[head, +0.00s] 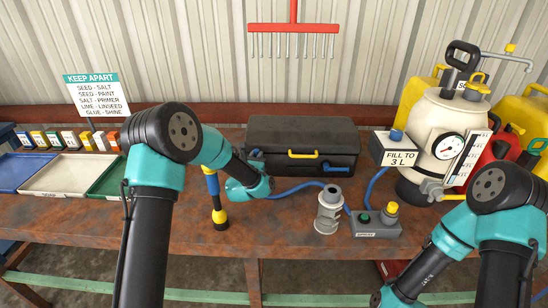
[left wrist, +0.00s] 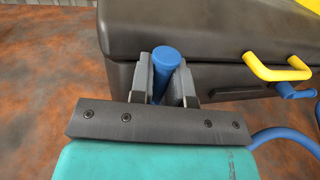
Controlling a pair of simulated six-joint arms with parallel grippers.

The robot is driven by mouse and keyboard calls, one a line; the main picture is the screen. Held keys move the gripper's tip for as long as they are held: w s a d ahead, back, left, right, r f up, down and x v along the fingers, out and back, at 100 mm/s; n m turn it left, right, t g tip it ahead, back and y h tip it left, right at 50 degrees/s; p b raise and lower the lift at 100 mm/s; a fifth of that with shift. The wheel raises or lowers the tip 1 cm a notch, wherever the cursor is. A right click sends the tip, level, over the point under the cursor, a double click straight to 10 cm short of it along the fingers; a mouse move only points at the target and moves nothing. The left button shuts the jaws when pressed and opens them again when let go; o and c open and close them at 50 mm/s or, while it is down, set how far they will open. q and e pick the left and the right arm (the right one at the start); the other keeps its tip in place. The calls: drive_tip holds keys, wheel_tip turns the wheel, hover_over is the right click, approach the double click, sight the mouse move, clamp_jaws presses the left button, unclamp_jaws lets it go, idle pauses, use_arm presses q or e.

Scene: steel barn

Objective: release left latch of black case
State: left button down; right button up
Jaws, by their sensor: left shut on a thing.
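The black case (head: 305,138) stands shut at the back of the bench, with a yellow handle (head: 303,156) on its front. In the left wrist view its dark body (left wrist: 200,30) is close, with the yellow handle (left wrist: 275,70) to the right. My left gripper (left wrist: 167,85) is at the case's front left and shut on the blue left latch (left wrist: 167,57), which sticks up between the fingers. In the head view my left wrist hides much of that grip. The blue right latch (head: 337,168) is right of the handle.
A grey cylindrical fitting (head: 328,210) and a grey control box (head: 374,222) stand in front of the case. Blue hose (head: 295,188) lies on the bench. A yellow-and-black tool (head: 219,215) stands left. A sprayer tank (head: 435,130) is at the right.

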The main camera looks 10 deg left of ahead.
idle(0.4)
use_arm(q)
drive_tip(key=c, duration=1.1)
unclamp_jaws()
drive_tip(key=shift+r, duration=0.65)
wheel_tip(320, 180, up, 2)
drive_tip(key=shift+r, duration=0.1)
drive_tip(key=s+d, duration=0.2)
drive_tip(key=s, duration=0.5)
drive_tip(key=s+d+r, duration=0.1)
drive_tip(key=s+d, duration=0.1)
drive_tip(key=s, duration=0.6)
drive_tip(key=shift+s+d+r, duration=0.15)
drive_tip(key=shift+s+r, duration=0.05)
drive_tip(key=shift+r, duration=0.05)
